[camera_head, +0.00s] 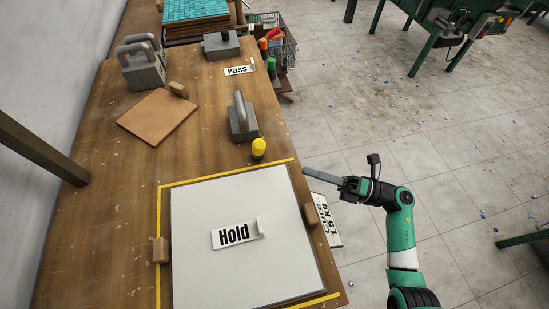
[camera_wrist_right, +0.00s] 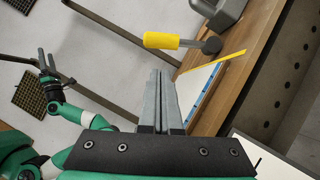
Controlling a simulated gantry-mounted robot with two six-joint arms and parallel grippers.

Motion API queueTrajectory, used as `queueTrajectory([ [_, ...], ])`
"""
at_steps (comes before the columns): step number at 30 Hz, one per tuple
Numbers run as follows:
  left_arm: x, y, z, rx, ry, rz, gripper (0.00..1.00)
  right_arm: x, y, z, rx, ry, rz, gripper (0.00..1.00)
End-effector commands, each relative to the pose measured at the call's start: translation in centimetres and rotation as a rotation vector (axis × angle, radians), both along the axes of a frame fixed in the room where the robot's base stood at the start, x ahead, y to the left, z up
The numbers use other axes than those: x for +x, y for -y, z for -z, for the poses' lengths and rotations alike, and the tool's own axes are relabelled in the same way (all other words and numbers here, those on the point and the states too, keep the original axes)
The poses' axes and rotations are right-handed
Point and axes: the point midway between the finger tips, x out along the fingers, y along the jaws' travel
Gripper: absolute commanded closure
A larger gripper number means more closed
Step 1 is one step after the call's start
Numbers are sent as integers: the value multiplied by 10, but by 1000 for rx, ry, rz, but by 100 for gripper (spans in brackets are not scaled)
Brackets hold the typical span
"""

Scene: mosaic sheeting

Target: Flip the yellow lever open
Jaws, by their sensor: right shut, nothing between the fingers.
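The yellow lever (camera_head: 258,148) shows in the head view as a short yellow grip at the back edge of the Hold board. In the right wrist view the yellow lever (camera_wrist_right: 161,40) is a long yellow handle on a grey round pivot, lying across the view beyond my fingertips. My right gripper (camera_head: 306,170) is off the table's right edge, apart from the lever. In the right wrist view my right gripper (camera_wrist_right: 160,74) is shut and empty. My left gripper (camera_wrist_right: 46,62) is small at the left there, too small to judge its jaws.
The white Hold board (camera_head: 200,270) has yellow edging and wooden blocks at its sides. A brown tile (camera_head: 158,117) and grey handled blocks (camera_head: 143,70) are farther back. Open floor lies right of the table.

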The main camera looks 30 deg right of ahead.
Motion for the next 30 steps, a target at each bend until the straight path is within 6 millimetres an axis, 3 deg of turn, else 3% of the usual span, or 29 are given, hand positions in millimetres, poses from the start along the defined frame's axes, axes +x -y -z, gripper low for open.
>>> queueTrajectory([
  [8,0,0,5,0,0,0,41,12,-14,-3,-1,2,-5,100],
  [21,0,0,24,0,0,0,41,62,-67,-19,0,3,-2,100],
  [30,0,0,25,0,0,0,41,67,-72,-22,0,1,0,100],
])
